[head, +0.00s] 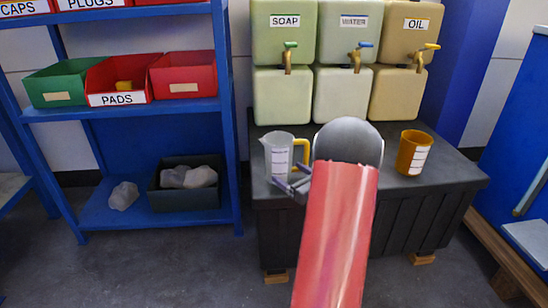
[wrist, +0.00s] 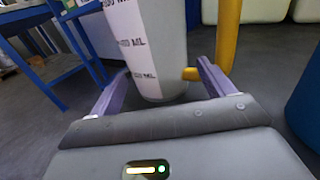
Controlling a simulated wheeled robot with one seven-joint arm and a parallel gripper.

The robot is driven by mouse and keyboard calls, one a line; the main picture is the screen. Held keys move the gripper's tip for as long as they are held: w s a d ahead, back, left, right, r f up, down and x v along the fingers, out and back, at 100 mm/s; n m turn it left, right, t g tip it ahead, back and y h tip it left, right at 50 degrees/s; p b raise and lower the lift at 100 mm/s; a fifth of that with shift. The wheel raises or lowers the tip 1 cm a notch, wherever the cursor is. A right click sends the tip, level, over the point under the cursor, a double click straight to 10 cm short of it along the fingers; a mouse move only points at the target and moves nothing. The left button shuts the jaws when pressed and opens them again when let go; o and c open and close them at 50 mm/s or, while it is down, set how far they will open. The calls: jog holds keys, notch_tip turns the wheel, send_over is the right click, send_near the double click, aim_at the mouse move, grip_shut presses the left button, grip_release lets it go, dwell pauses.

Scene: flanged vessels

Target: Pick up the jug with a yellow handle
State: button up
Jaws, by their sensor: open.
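The jug (head: 279,154) is grey-white with a yellow handle (head: 301,151) on its right side and a white scale label. It stands upright on the dark bench at its left end. In the wrist view the jug body (wrist: 160,50) fills the upper middle, with the yellow handle (wrist: 228,35) to its right. My gripper (head: 291,185) is open at the jug's lower front. In the wrist view its purple fingers (wrist: 157,82) spread to either side of the jug's lower body, the right one close to the handle's lower end. I cannot tell whether they touch it.
An orange-yellow jug (head: 412,152) with a label stands on the bench (head: 455,165) at the right. Tanks labelled SOAP (head: 284,45), WATER (head: 341,42) and OIL (head: 405,45) with taps stand behind. A blue shelf (head: 170,108) with bins is at the left.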

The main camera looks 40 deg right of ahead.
aim_at(280, 166)
jog(key=w, duration=0.5)
jog(key=shift+w+a+r+p, duration=0.15)
jog(key=shift+a+r+p, duration=0.1)
jog(key=shift+p, duration=0.1)
jog(key=shift+c, duration=0.4)
jog(key=c, duration=0.6)
jog(key=shift+r, duration=0.15)
